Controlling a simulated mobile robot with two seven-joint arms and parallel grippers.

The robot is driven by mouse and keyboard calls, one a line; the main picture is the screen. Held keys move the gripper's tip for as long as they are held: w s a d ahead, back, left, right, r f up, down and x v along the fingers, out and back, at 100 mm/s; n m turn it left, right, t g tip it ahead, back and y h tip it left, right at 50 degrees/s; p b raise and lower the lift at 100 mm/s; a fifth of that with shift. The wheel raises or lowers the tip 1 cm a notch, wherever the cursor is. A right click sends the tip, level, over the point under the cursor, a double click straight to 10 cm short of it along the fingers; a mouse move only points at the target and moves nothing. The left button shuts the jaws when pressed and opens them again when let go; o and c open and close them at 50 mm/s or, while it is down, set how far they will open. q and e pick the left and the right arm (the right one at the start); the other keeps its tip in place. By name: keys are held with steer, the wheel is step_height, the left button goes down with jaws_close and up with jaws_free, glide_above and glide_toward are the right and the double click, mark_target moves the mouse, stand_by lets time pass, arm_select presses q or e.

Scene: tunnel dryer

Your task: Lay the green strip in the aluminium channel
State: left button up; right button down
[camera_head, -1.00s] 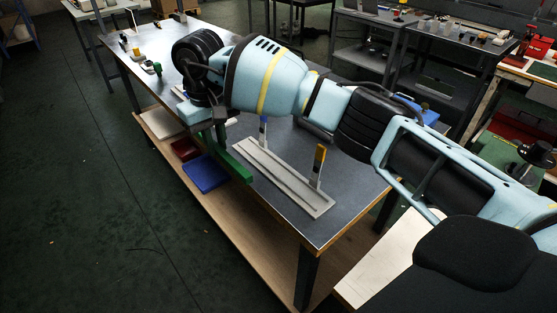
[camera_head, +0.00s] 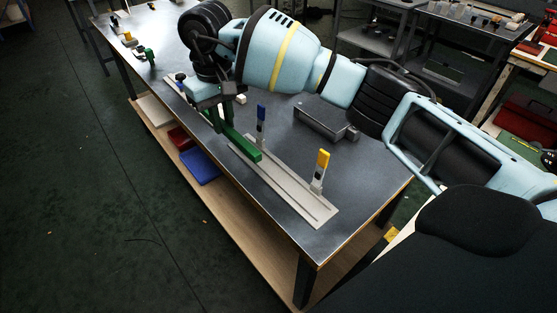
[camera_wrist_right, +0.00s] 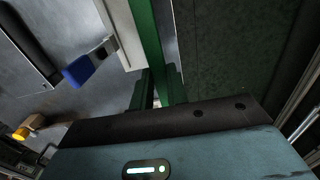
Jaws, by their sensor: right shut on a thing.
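The green strip (camera_head: 243,146) is long and straight, and my right gripper (camera_head: 219,119) is shut on it. In the wrist view the strip (camera_wrist_right: 149,45) runs away from between the fingers (camera_wrist_right: 157,90). The pale aluminium channel (camera_head: 296,191) lies along the table's front edge. In the head view the strip's near end overlaps the channel's far end; I cannot tell whether they touch. In the wrist view the strip runs beside the channel (camera_wrist_right: 121,32), on its table-edge side. My left gripper is not in view.
A blue-topped clamp (camera_head: 261,114) and a yellow-topped clamp (camera_head: 321,162) stand upright along the channel. A grey metal block (camera_head: 320,121) lies behind them. Blue (camera_head: 199,165) and red (camera_head: 180,138) bins sit on the lower shelf. The table's near right corner is clear.

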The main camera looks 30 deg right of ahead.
steer(key=p, duration=0.3)
glide_toward(279, 176)
steer(key=shift+w+a+f, duration=0.25)
steer(key=shift+w+f, duration=0.45)
steer(key=shift+w, duration=0.1)
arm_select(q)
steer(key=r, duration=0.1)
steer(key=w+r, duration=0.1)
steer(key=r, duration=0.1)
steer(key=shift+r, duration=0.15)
arm_select(e)
steer(key=shift+s+d+f, duration=0.1)
steer(key=shift+s+f, duration=0.05)
steer(key=shift+s, duration=0.15)
steer(key=shift+s+d, duration=0.15)
steer(key=shift+s, duration=0.1)
step_height(279, 176, down, 3)
steer(key=shift+s+f+p, duration=0.1)
steer(key=shift+f+p, duration=0.1)
steer(key=shift+p, duration=0.25)
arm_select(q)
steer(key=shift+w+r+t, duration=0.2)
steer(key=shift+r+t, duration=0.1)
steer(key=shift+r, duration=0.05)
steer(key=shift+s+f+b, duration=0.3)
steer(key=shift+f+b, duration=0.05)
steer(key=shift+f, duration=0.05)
arm_select(e)
steer(key=shift+f, duration=0.55)
